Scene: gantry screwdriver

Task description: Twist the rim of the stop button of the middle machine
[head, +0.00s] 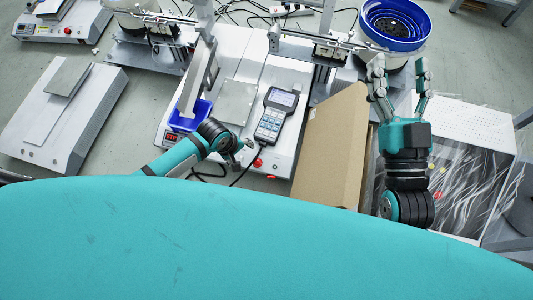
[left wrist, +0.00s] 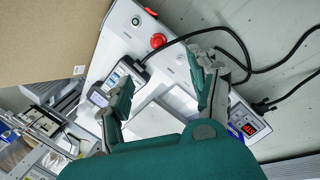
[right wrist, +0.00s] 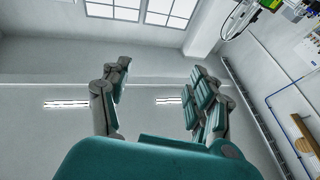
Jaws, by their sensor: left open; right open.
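The middle machine (head: 285,75) is a white box with a red stop button (head: 258,162) at its front edge. The button also shows in the left wrist view (left wrist: 158,41), round and red, beyond the fingertips and roughly between them; its rim is too small to make out. My left gripper (head: 245,148) is over the front of this machine, just left of the button and apart from it. In the left wrist view its fingers (left wrist: 160,75) are spread and empty. My right gripper (head: 399,72) is open and empty, pointing up, right of the cardboard; its fingers show in the right wrist view (right wrist: 160,70).
A handheld controller (head: 275,115) with a black cable lies on the middle machine beside my left gripper. A blue bin (head: 190,117) is to its left. Cardboard (head: 330,140) stands to the right. Another white machine (head: 60,110) is at left, and a blue bowl (head: 395,22) is behind.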

